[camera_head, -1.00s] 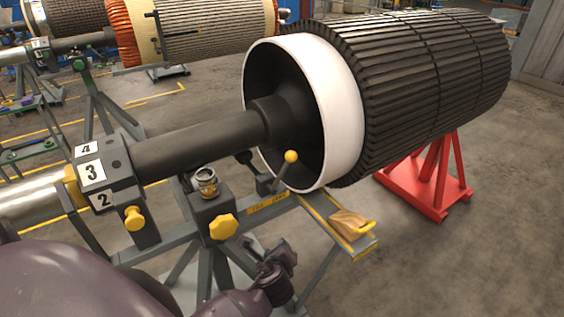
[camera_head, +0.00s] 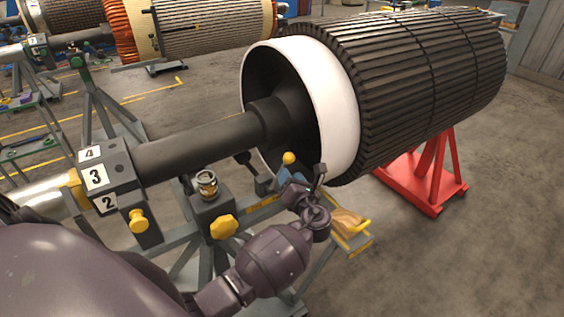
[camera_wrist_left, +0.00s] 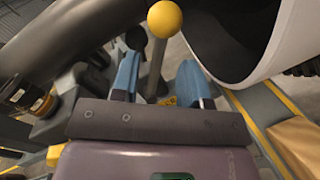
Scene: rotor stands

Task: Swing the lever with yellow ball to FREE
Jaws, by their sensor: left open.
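The lever with the yellow ball (camera_head: 289,158) stands beside the white rotor ring in the head view, its lower rod hidden behind my left gripper (camera_head: 294,177). In the left wrist view the yellow ball (camera_wrist_left: 165,19) tops a grey rod that stands upright between the two blue fingers of my left gripper (camera_wrist_left: 157,78). The fingers are open, one on each side of the rod, with gaps. A yellow label plate (camera_head: 262,206) lies on the stand near the lever's foot; its lettering is too small to read. My right gripper is in neither view.
The large rotor (camera_head: 420,95) with its white ring (camera_head: 337,110) is right beside the lever. A yellow knob (camera_head: 223,227) and a small can (camera_head: 207,184) are on the stand to the left. A tan cloth (camera_head: 346,222) lies on the tray at right.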

